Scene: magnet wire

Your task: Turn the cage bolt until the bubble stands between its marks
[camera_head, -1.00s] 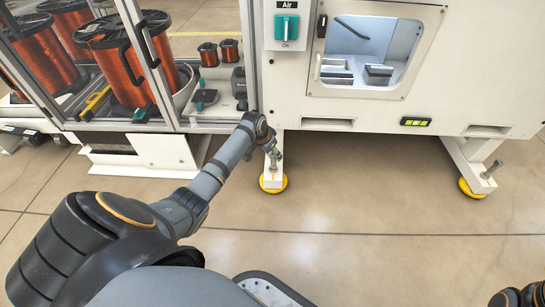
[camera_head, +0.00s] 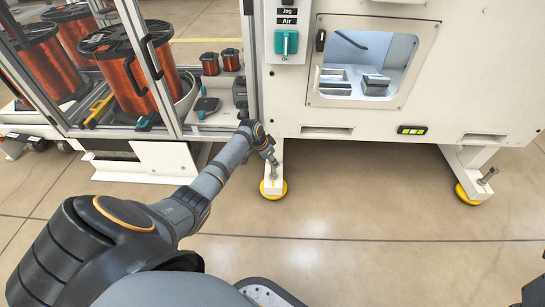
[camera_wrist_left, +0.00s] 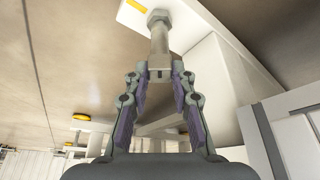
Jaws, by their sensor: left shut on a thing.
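The levelling bolt (camera_head: 275,173) stands over the yellow foot pad (camera_head: 273,189) at the white machine's left leg. My left gripper (camera_head: 272,160) is at the top of this bolt. In the left wrist view the grey bolt (camera_wrist_left: 159,38) runs up from between the fingertips of my left gripper (camera_wrist_left: 160,77), which is shut on its end. A small green-yellow bubble level (camera_head: 411,130) is on the machine's lower front; its bubble is too small to read against the marks.
A second bolt (camera_head: 487,176) and yellow pad (camera_head: 468,194) are at the machine's right leg. A glazed cabinet with copper wire spools (camera_head: 135,75) stands left of the machine. The floor (camera_head: 375,215) in front is clear.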

